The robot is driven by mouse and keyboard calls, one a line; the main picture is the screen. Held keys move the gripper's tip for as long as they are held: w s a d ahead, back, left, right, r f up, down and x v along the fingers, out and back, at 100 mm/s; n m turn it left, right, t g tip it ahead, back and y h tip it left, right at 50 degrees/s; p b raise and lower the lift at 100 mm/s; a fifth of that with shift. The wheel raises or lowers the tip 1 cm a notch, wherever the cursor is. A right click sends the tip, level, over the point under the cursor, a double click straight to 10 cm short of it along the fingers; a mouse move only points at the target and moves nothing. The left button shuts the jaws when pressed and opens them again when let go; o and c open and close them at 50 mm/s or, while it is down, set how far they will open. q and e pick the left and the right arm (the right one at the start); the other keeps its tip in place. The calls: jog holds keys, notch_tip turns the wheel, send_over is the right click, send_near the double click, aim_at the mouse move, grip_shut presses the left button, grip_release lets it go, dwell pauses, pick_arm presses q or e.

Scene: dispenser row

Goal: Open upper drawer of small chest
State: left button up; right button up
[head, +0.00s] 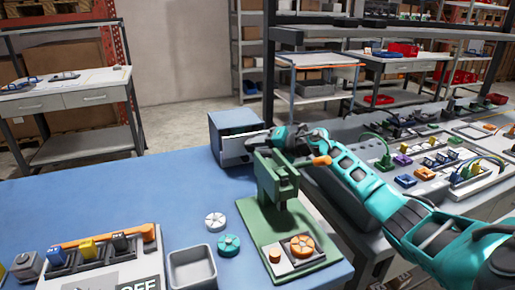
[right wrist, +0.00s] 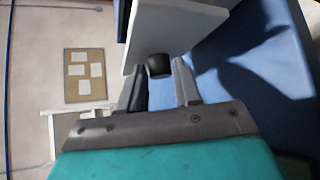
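The small chest (head: 226,128) is a blue box at the far edge of the blue table, with white drawer fronts facing right and toward me. In the right wrist view, a white drawer front (right wrist: 150,35) stands out from the blue body, with a pale drawer side behind it, so this drawer looks partly open. Its black knob (right wrist: 159,66) sits between the fingertips of my right gripper (right wrist: 160,72), both of which appear to touch it. In the head view the right gripper (head: 258,141) is at the chest front, partly hidden by the green press. My left gripper is not in view.
The green press (head: 262,225) stands close in front of my right gripper. A grey bin (head: 192,267), two round knobs and a switch panel (head: 105,262) are on the near table (head: 100,205). A grey table with connectors lies right.

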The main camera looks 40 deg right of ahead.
jog(key=o, duration=0.3)
jog(key=v, duration=1.3)
